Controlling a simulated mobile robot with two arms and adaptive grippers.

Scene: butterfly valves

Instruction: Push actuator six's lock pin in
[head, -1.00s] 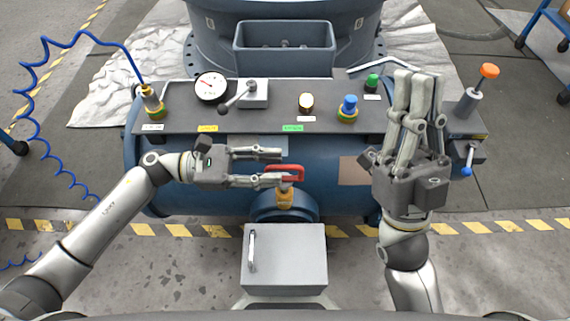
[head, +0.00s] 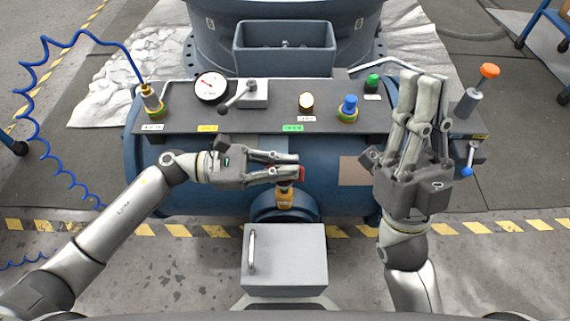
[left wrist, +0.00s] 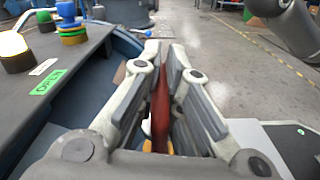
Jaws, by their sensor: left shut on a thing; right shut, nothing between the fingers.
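My left gripper (head: 294,166) is shut on a red handle (head: 302,174) above a brass fitting (head: 285,199) at the front of the blue tank. In the left wrist view the red handle (left wrist: 161,110) stands between the fingers, and the fingers hide most of it in the head view. My right gripper (head: 428,78) is shut and empty, its fingers pointing away over the tank's right end. An orange knob on a grey post (head: 489,71) stands right of it. No marking for actuator six is legible, and I cannot tell which part is the lock pin.
The dark panel (head: 270,122) carries a gauge (head: 210,87), a grey lever (head: 240,95), a white lamp (head: 306,101), a blue knob (head: 349,104) and a green knob (head: 373,82). A blue-tipped lever (head: 468,163) hangs at the right. A grey box (head: 285,265) stands in front.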

